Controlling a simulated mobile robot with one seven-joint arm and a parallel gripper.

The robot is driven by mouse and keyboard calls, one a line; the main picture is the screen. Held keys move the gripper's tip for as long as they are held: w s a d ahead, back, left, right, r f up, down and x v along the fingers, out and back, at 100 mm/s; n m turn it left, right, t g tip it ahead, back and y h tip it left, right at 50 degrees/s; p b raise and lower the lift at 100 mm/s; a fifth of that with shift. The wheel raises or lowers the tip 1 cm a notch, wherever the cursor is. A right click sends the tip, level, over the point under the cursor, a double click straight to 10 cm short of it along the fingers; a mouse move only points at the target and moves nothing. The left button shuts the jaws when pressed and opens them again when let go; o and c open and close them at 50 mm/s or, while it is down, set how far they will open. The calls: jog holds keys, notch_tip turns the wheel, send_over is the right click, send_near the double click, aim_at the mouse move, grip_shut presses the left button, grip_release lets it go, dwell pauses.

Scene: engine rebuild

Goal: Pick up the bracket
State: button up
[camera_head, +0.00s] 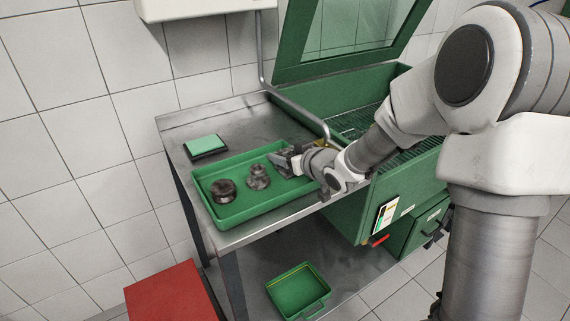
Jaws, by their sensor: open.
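A green tray (235,213) lies on a metal table and holds dark, greasy metal parts. A round flanged part (224,191) sits at its left, and a second dark part (258,177) sits near its middle. I cannot tell for sure which part is the bracket. My gripper (283,161) is open over the right part of the tray, just right of the second part. The fingers are small and dark here, and anything between or beneath them is hard to make out. My wrist covers the tray's right end.
A green-topped pad (205,146) lies behind the tray on the metal table (235,118). A green washer cabinet (345,95) with a raised lid stands at the right. A green bin (299,290) is on the lower shelf, and a red box (172,294) is at front left.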

grip_shut()
dwell(0.3)
jog(key=shift+r, duration=0.1)
